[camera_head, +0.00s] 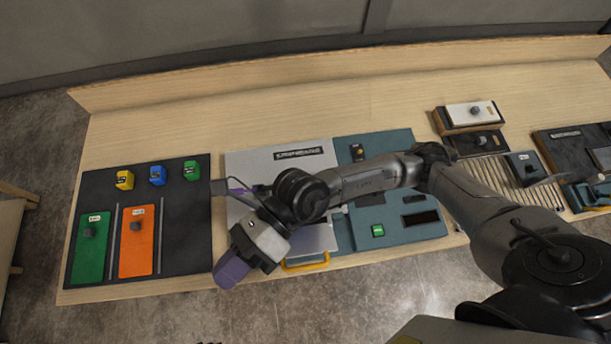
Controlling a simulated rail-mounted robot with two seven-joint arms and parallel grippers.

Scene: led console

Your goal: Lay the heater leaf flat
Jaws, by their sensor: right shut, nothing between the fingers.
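My right arm reaches in from the right across the console. Its gripper (230,273) has purple fingers, shut and empty, pointing toward the front left. It is over the front edge of the table, left of a yellow handle (305,264). The handle is at the front of a light grey panel (255,160) with a dark label, and does not touch the fingers as far as I can see. My arm covers much of this panel. I cannot tell for certain which part is the heater leaf; no heater label is readable. My left gripper is not in view.
A black board (190,232) at left holds green (90,262) and orange (137,258) plates and small colored blocks. A teal panel (415,228) has a green button (378,230). A slatted rack (485,172) and a white-topped block (468,114) are at right. The rear tabletop is clear.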

